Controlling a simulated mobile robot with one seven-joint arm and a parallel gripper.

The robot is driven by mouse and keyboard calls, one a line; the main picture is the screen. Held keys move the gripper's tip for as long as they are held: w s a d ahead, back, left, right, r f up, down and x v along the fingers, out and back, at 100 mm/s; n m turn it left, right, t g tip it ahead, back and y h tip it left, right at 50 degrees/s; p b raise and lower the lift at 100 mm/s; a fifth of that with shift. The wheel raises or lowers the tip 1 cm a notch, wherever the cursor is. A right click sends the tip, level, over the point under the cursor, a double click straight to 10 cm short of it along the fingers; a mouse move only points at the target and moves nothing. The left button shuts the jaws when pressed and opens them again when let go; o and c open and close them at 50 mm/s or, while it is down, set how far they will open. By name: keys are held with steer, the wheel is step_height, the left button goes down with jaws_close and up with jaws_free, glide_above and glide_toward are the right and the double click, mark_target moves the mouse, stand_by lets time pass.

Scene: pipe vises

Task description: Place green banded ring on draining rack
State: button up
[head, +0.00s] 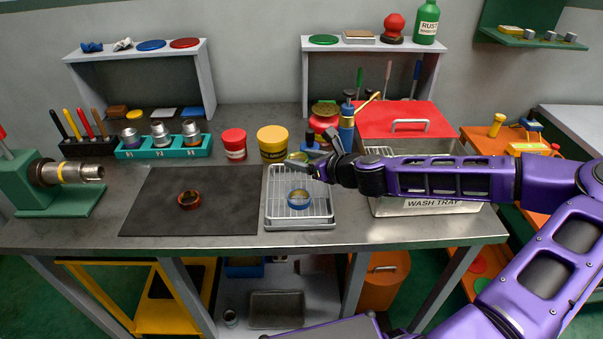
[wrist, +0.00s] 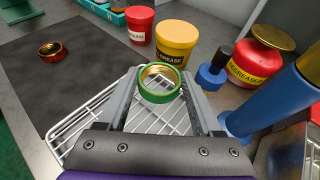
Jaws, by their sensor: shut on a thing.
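My gripper (head: 302,164) is shut on the green banded ring (wrist: 160,84), a brass ring with a green outer band, held between its fingertips. The ring also shows partly in the head view (head: 296,157), with the fingers partly covering it. The draining rack (head: 276,187) is a wire grid in a pale tray, and my gripper holds the ring above its far part. In the wrist view the rack's wires (wrist: 85,122) show below and beside the fingers. A blue banded ring (head: 299,199) lies on the rack's nearer half; the wrist view does not show it.
A red banded ring (head: 189,199) lies on the dark mat (head: 150,215) left of the rack. Red (head: 233,144) and yellow (head: 272,143) grease tubs stand behind. A blue bottle (head: 346,125) and the red-lidded wash tray (head: 425,207) stand close on the right.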

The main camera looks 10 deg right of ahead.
mark_target(302, 178)
steer(key=shift+f+b, duration=0.35)
steer(key=shift+f, duration=1.45)
steer(key=shift+f, duration=0.1)
steer(key=o, duration=1.5)
steer(key=p+v, duration=0.1)
steer(key=v, duration=1.1)
steer(key=shift+p, duration=0.3)
